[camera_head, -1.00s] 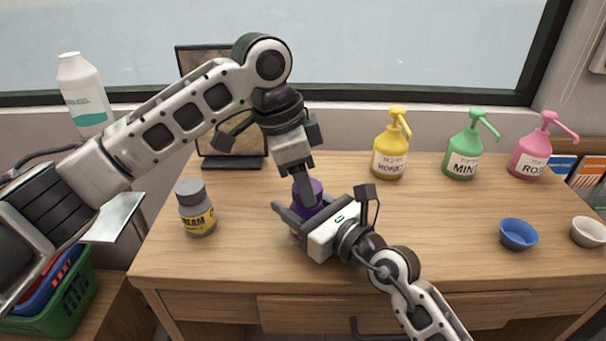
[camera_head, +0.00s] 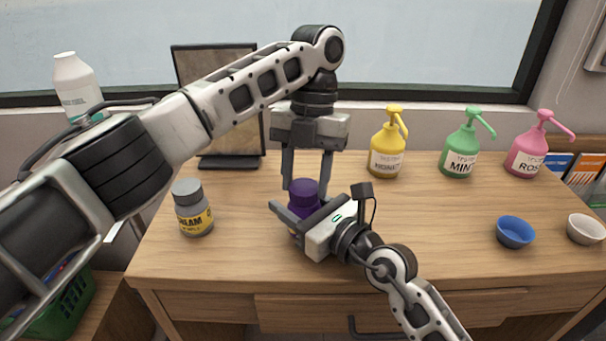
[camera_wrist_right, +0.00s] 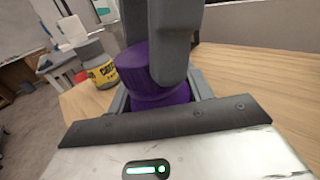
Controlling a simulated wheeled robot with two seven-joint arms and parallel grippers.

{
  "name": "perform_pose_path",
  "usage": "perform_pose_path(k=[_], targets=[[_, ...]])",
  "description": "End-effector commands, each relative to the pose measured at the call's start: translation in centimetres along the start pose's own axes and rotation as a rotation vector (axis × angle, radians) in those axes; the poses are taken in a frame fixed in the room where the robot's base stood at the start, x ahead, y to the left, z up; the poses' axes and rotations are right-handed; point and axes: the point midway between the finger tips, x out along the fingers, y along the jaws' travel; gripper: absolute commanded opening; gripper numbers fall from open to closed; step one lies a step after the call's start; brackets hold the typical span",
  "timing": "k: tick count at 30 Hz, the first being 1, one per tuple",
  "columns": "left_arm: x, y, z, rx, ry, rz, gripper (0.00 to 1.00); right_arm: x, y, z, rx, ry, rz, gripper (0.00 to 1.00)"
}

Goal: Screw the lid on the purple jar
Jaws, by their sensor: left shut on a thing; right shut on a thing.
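The purple jar (camera_wrist_right: 170,97) stands on the wooden counter, held by my right gripper (camera_head: 300,210), which is shut around its body from the front right. The purple lid (camera_head: 304,188) sits on top of the jar; in the right wrist view the lid (camera_wrist_right: 137,66) shows just above the jar body. My left gripper (camera_head: 306,181) points down from above and is shut on the lid, with a finger on each side. In the right wrist view its dark finger covers part of the lid and jar, so I cannot tell how tightly the lid is seated.
A grey jar with a yellow label (camera_head: 193,209) stands left of the purple jar. Yellow (camera_head: 387,152), green (camera_head: 460,152) and pink (camera_head: 528,150) pump bottles stand at the back right. A blue bowl (camera_head: 515,232) and a white bowl (camera_head: 585,229) are at the right. A framed panel (camera_head: 190,65) stands behind.

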Motion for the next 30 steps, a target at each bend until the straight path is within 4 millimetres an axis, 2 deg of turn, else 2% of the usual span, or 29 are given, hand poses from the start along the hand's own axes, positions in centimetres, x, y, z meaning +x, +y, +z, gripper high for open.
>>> perform_pose_path(k=[3,6,14,15,17,26,30], targets=[[0.0,-0.1,0.0,0.154,-0.001,0.043,0.22,0.0,0.0,-0.1,0.000,0.003,0.001,0.00],[0.0,-0.2,0.0,0.210,0.001,0.056,0.22,0.0,0.0,-0.1,0.001,0.003,0.001,0.00],[0.0,-0.2,0.0,0.216,0.000,0.056,0.22,0.0,0.0,-0.1,0.001,0.003,0.000,0.00],[0.0,-0.2,0.0,0.216,0.000,0.056,0.49,0.0,0.0,-0.1,0.001,0.003,0.001,0.00],[0.0,-0.2,0.0,0.216,0.000,0.056,0.65,0.0,0.0,-0.1,0.001,0.003,0.001,0.00],[-0.2,-0.1,0.0,0.214,-0.001,0.057,0.65,0.0,0.0,-0.1,0.001,0.003,0.001,0.00],[-1.9,-0.1,-0.4,0.212,-0.005,0.059,0.65,0.0,0.0,-0.1,0.001,0.003,0.001,0.00]])
